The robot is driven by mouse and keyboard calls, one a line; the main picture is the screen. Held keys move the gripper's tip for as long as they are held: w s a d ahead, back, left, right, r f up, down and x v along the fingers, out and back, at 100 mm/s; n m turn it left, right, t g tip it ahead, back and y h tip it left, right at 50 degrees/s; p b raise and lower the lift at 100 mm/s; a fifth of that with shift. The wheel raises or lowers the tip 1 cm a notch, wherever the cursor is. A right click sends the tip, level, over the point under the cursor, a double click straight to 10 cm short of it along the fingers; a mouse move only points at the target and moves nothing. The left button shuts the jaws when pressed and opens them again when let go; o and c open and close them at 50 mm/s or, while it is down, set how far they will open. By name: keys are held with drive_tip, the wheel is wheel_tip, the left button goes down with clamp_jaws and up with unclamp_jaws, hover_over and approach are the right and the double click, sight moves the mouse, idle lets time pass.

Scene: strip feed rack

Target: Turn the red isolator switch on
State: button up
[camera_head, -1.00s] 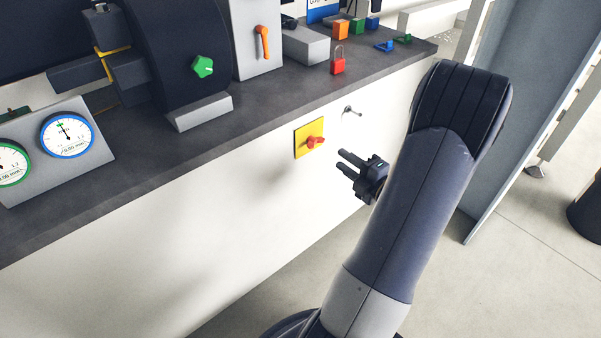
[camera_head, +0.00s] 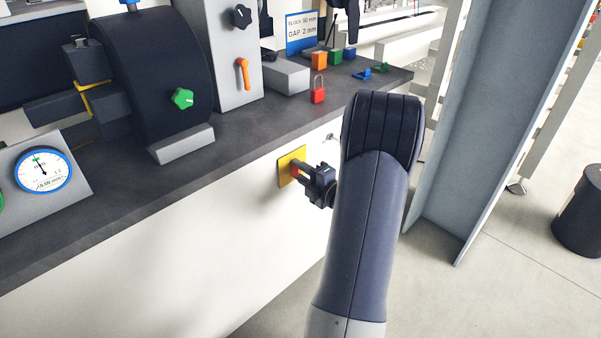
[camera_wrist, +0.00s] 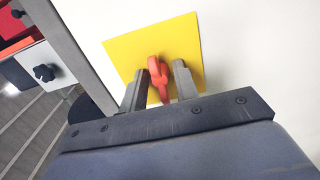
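The red isolator switch (camera_wrist: 157,72) is a red handle on a yellow square plate (camera_wrist: 190,40) fixed to the white front of the bench. In the wrist view the handle stands between the two fingers of my gripper (camera_wrist: 158,82), with a small gap visible on both sides. The fingers are open around it. In the head view my gripper (camera_head: 302,172) is at the yellow plate (camera_head: 287,160), and its fingers cover most of the red handle (camera_head: 294,171).
The dark bench top (camera_head: 235,130) overhangs just above the plate. A red padlock (camera_head: 318,94) stands on it, and a key-like metal fitting (camera_head: 331,137) is on the bench front to the right. A grey upright column (camera_head: 470,130) stands to the right of my arm.

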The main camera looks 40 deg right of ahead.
drive_tip(key=shift+c, duration=0.2)
clamp_jaws()
drive_tip(key=shift+m, duration=0.4)
drive_tip(key=m, duration=0.2)
drive_tip(key=shift+m, duration=0.4)
drive_tip(key=m+p, duration=0.1)
drive_tip(key=m, duration=0.2)
drive_tip(key=shift+m, duration=0.3)
drive_tip(key=m+p, duration=0.2)
drive_tip(key=m, duration=0.3)
drive_tip(key=shift+m, duration=0.3)
drive_tip(key=m+p, duration=0.2)
drive_tip(key=m, duration=0.3)
drive_tip(key=shift+f+m, duration=0.1)
drive_tip(key=shift+m, duration=0.2)
